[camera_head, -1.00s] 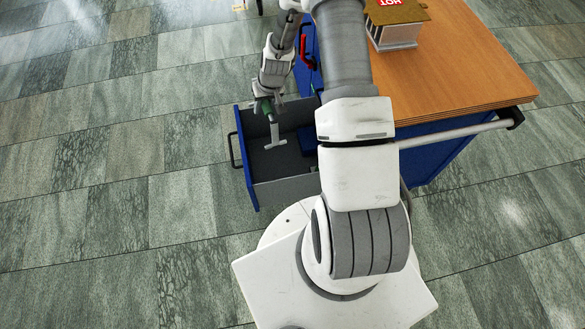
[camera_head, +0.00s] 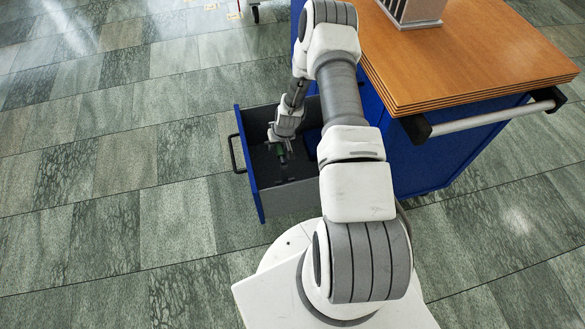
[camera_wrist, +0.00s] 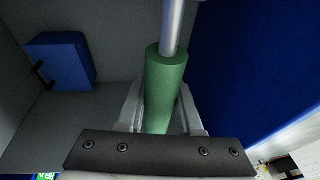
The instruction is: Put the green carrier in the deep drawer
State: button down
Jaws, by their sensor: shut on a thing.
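The green carrier (camera_wrist: 163,85) is a green cylinder with a grey metal rod running from it. My gripper (camera_wrist: 163,122) is shut on the green cylinder, with a finger on each side. In the head view, the carrier (camera_head: 281,149) hangs from my gripper (camera_head: 280,138), rod pointing down, inside the outline of the open deep drawer (camera_head: 291,199). The drawer has a blue front, grey inside walls and a dark floor. I cannot tell whether the rod's end touches the floor.
A small blue box (camera_wrist: 60,62) with a dark handle lies in the drawer. The blue cabinet (camera_head: 425,160) with a wooden top (camera_head: 470,50) stands to the right, with a grey device (camera_head: 415,12) on top. My arm hides part of the drawer.

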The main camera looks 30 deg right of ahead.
jog(key=shift+f+b, duration=1.6)
jog(key=shift+f, duration=2.8)
jog(key=shift+f, duration=0.15)
jog(key=c, duration=0.6)
grip_release()
